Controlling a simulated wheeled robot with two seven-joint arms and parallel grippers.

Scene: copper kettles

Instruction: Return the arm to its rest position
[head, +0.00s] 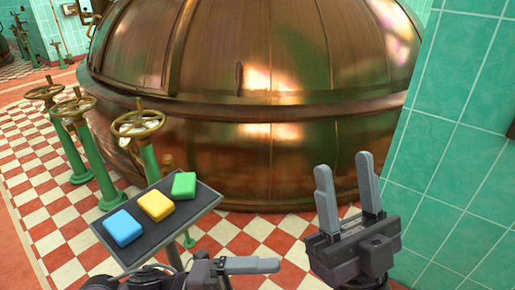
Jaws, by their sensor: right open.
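My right gripper (343,165) is at the lower right of the head view. Its two grey fingers point up and stand apart, with nothing between them. The copper kettle shows behind it. My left gripper (248,265) is at the bottom middle, lying sideways with its finger pointing right. Only one finger shows clearly, so its opening cannot be made out. It is low, just right of a dark panel's stand, and apart from the panel's buttons.
A tilted dark panel (186,219) carries a blue button (122,228), a yellow button (156,205) and a green button (183,186). A large copper kettle (260,150) fills the back. Green valve posts (95,160) stand left. A green tiled wall (450,150) is close at right.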

